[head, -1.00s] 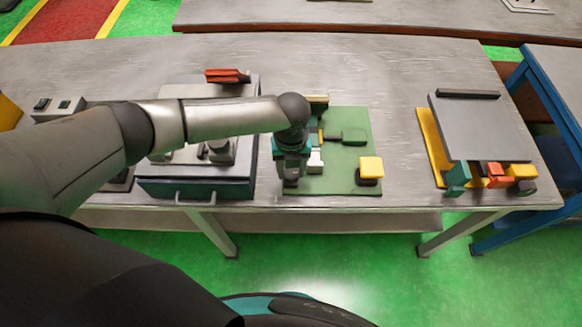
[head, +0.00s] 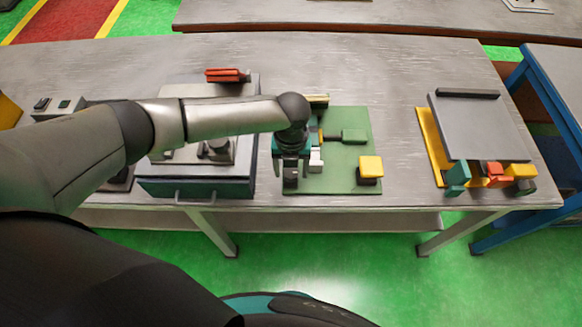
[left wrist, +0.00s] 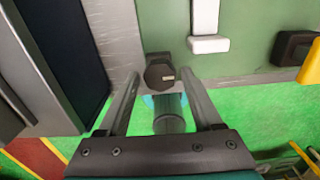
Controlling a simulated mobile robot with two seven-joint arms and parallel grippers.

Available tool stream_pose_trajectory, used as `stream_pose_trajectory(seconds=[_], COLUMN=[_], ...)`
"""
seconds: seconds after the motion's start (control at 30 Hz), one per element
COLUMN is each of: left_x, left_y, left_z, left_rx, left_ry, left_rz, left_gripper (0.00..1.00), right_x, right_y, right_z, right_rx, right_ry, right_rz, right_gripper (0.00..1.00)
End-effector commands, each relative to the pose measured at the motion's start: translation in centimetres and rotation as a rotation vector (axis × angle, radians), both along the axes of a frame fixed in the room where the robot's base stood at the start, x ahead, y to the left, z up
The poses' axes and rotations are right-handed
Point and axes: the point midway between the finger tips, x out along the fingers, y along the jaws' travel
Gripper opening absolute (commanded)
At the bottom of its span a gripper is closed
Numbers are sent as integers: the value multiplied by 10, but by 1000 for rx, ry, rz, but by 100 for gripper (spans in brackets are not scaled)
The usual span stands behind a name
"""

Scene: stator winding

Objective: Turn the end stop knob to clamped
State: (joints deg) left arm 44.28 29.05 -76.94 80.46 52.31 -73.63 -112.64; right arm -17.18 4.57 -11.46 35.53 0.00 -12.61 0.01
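The green fixture plate (head: 330,182) lies on the steel table. A dark knob (left wrist: 159,70) with a small pale mark sits at its near left edge, and I take this for the end stop knob; in the head view it shows small (head: 291,178) under my left gripper (head: 291,173). In the left wrist view the two fingers of my left gripper (left wrist: 160,84) stand apart, one on each side of the knob. I see gaps, but cannot tell whether either finger touches. A dark cylinder (left wrist: 168,113) shows below the knob. My right gripper is not in view.
A white block (left wrist: 208,44) stands close to the right of my fingers. A yellow-topped knob (head: 371,167) stands at the plate's right. A drawer unit (head: 160,186) stands close at the left. A grey panel with coloured blocks (head: 480,130) lies at the far right.

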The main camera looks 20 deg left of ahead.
Motion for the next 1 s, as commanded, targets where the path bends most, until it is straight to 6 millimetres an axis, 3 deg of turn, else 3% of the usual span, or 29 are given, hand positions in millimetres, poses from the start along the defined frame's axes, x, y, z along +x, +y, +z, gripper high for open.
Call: stream_pose_trajectory(seconds=[0.1,0.47,0.67,1.0], left_x=[0,1,2,1], left_y=[0,0,0,0], left_z=[0,8,43,121], left_rx=[0,0,-3,-1], left_ry=[0,-2,-5,-4], left_rz=[1,2,1,0], left_gripper=[79,79,79,79], right_x=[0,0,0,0], right_y=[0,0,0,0], right_z=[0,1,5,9], right_rx=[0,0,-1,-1], right_ry=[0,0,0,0], right_rz=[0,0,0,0], right_gripper=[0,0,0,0])
